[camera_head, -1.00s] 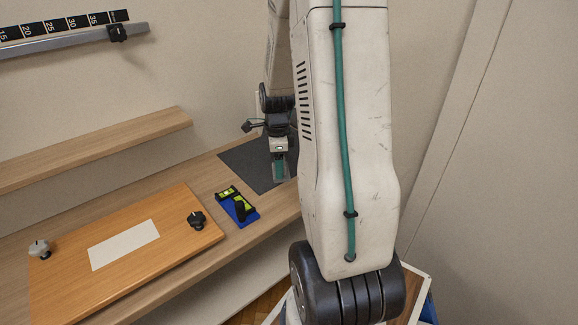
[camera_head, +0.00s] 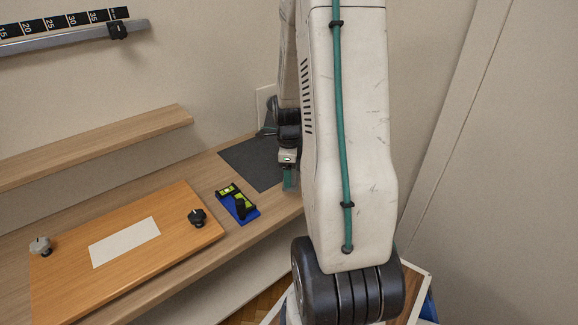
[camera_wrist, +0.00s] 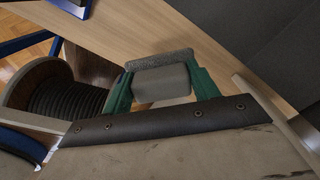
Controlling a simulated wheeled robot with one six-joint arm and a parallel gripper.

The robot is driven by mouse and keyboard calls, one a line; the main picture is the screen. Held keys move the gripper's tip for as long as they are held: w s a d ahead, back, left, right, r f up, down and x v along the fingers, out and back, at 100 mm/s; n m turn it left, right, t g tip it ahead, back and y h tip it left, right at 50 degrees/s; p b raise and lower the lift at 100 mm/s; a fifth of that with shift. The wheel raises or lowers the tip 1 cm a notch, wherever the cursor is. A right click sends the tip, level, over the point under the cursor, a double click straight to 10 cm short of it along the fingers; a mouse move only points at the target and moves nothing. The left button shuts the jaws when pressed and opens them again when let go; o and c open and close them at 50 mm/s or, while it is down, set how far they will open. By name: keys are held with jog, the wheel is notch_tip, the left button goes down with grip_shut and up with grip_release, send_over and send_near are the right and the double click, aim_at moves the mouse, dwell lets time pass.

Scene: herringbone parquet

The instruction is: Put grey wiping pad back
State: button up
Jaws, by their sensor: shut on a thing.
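The grey wiping pad (camera_wrist: 160,78) is between the green fingers of my gripper (camera_wrist: 162,88) in the wrist view, and the gripper is shut on it. In the head view my gripper (camera_head: 289,178) hangs at the right side of the dark grey mat (camera_head: 248,163), by the bench's front edge. The pad cannot be made out there, and my arm hides what lies to the right. In the wrist view the dark mat (camera_wrist: 275,45) is at upper right, apart from the pad.
A blue tool with yellow-green parts (camera_head: 238,204) lies on the bench (camera_head: 203,178), left of the gripper. An orange board (camera_head: 75,275) with two knobs lies further left. A shelf (camera_head: 90,147) runs behind. In the wrist view a spool of black hose (camera_wrist: 65,100) is at left.

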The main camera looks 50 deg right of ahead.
jog(key=shift+f, duration=2.45)
jog(key=shift+f, duration=0.3)
jog(key=o, duration=1.4)
jog(key=shift+c, duration=0.2)
jog(key=shift+r, duration=0.1)
notch_tip(320, 180, up, 8)
jog(key=shift+f, duration=0.2)
